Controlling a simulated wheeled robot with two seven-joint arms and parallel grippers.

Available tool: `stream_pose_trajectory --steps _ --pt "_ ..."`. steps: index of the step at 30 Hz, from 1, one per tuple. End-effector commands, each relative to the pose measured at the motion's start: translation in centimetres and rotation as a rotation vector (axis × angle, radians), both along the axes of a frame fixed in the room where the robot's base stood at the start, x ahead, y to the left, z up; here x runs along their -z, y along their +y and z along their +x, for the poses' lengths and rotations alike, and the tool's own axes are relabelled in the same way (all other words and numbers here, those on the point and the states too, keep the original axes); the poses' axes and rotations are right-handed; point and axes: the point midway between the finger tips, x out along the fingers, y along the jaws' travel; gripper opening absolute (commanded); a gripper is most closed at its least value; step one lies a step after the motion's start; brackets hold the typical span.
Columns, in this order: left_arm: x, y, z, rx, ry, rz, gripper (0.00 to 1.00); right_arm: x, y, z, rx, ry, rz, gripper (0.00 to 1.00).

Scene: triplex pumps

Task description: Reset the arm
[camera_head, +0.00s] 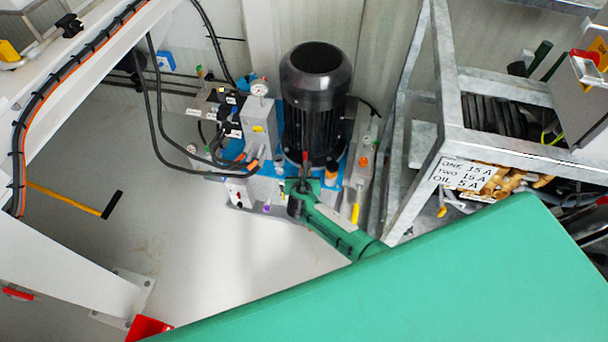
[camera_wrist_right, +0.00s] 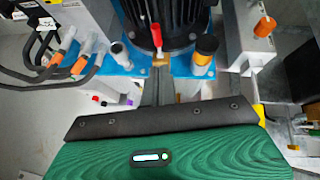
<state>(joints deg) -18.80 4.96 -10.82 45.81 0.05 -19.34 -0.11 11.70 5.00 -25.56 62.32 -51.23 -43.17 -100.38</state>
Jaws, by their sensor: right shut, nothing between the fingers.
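My right arm (camera_head: 340,230) is green and reaches from the lower right toward the hydraulic pump unit. My right gripper (camera_head: 303,178) is shut and empty, in front of the black motor (camera_head: 316,95). In the right wrist view, its dark fingers (camera_wrist_right: 160,78) point at a small red-topped part with a brass base (camera_wrist_right: 155,38). The fingertips look close to that part; I cannot tell whether they touch it. My left gripper is not in view.
The pump unit has a blue base plate (camera_wrist_right: 120,67), a pressure gauge (camera_head: 260,88) and black hoses (camera_head: 160,125). A yellow bar with a black end (camera_head: 112,204) is at the left. Light floor lies open left of the pump.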

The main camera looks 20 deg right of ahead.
Motion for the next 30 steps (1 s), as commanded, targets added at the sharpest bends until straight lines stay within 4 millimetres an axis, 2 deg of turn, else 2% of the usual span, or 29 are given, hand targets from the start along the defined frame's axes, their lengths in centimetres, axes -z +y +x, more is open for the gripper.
stream_pose_trajectory --steps 15,17,19,23,27,29,30 --pt "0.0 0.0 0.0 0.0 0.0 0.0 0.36 0.1 0.0 -0.1 0.001 0.001 0.002 0.0" --pt "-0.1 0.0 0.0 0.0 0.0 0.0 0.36 0.7 -0.1 -0.5 0.011 0.007 0.023 0.0" --pt "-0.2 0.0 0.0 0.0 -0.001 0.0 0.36 2.3 -0.3 -1.8 0.046 0.022 0.084 0.0" --pt "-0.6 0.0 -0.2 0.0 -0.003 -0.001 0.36 7.6 -0.8 -7.0 0.198 0.07 0.312 0.0" --pt "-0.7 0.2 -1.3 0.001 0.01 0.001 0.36 14.3 -1.5 -15.5 0.487 0.123 0.628 0.0" --pt "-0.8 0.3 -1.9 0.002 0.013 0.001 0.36 16.8 -1.7 -19.4 0.631 0.136 0.753 0.0" --pt "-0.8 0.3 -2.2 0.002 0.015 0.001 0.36 18.2 -1.8 -22.0 0.734 0.141 0.831 0.0"
